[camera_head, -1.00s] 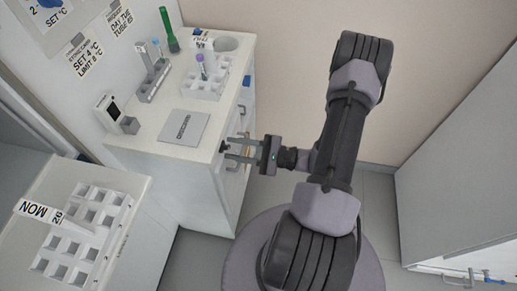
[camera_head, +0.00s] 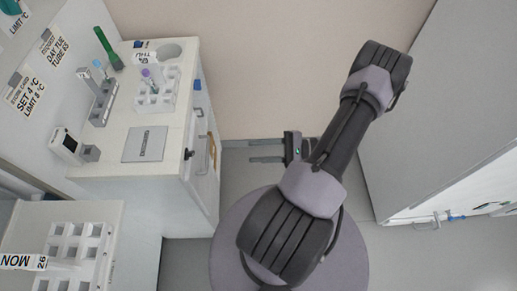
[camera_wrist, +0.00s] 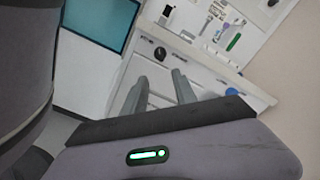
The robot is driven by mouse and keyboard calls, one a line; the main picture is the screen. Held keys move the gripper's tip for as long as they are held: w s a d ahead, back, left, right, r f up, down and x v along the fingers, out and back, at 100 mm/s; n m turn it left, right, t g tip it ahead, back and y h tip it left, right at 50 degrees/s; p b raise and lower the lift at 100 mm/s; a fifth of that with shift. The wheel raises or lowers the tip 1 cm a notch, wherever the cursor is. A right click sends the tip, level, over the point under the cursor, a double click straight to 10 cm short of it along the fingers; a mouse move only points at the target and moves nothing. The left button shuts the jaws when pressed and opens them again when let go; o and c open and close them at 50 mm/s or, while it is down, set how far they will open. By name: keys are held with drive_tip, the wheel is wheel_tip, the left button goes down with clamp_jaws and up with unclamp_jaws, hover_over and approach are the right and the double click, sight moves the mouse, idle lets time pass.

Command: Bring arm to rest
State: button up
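My gripper (camera_head: 268,150) shows in the head view to the right of the counter cabinet, clear of its front, with its two fingers pointing left. The fingers are apart with nothing between them. In the wrist view the two fingers (camera_wrist: 158,90) also stand apart and empty, pointing toward the drawer fronts of the cabinet. My arm is folded over my round base.
The white counter (camera_head: 180,118) holds a tube rack (camera_head: 154,103), a green marker (camera_head: 106,46), a grey plate (camera_head: 145,144) and a small device (camera_head: 66,145). A tray with square wells (camera_head: 75,240) is at lower left. A white cabinet (camera_head: 470,130) stands right. Floor between is clear.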

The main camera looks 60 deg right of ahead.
drive_tip(key=w+a+r+n+g+h, duration=0.25)
drive_tip(key=a+r+n+g, duration=0.25)
drive_tip(key=a+r+g, duration=0.25)
drive_tip(key=w+a+r+n+g+h, duration=0.1)
drive_tip(key=w+a+r+n+g, duration=0.4)
drive_tip(key=r, duration=0.3)
drive_tip(key=s+a+r+n+t+h, duration=0.2)
drive_tip(key=a+r+n, duration=0.1)
drive_tip(key=a+r, duration=0.3)
drive_tip(key=s+a+r+n+t+h, duration=0.2)
drive_tip(key=a+r+h, duration=0.1)
drive_tip(key=a+r, duration=0.3)
drive_tip(key=shift+s+a+n, duration=0.35)
drive_tip(key=shift+n, duration=0.05)
